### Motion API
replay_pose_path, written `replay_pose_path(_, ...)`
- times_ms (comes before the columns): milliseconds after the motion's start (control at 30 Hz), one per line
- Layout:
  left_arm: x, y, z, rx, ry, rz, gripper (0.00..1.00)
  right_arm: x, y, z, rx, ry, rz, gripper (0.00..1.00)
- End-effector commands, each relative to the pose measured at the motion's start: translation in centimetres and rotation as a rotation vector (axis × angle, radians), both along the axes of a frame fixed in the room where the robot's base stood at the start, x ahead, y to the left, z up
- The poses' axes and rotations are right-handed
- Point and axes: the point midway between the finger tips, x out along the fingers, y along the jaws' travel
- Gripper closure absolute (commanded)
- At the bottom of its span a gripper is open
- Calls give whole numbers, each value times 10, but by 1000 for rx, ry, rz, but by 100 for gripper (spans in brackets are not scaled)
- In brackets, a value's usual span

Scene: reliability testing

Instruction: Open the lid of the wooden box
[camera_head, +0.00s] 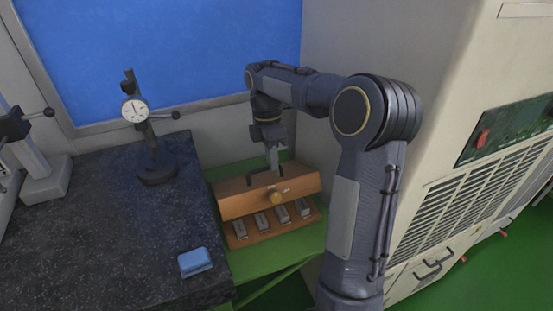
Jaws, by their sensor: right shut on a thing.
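The wooden box stands on a green surface at the centre. Its orange-brown lid (240,207) is raised and tilted, with a round brass-coloured knob (276,198) on the face toward me. Below the lid, the box's lower part (270,233) shows several grey metal blocks (261,220) in a row. My right gripper (273,168) points down at the lid's upper edge and is shut on the lid there; its fingertips are small and partly hidden at the contact. My left gripper is not in view.
A dark stone plate (90,240) lies left of the box, with a dial gauge on a stand (155,165) and a blue block (194,262). A large beige cabinet (440,100) closes off the right side. A wall with a blue panel (180,50) stands behind.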

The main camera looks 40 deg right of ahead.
Motion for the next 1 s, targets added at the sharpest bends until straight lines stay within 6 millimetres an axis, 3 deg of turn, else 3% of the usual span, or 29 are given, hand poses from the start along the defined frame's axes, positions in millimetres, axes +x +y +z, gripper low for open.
replay_pose_path(300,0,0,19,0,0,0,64,24,-7,-1,0,-1,2,100)
replay_pose_path(867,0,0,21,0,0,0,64,28,-9,-4,1,3,3,100)
replay_pose_path(900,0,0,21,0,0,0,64,28,-9,-3,1,3,3,85)
replay_pose_path(1000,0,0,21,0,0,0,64,28,-9,-2,1,2,2,72)
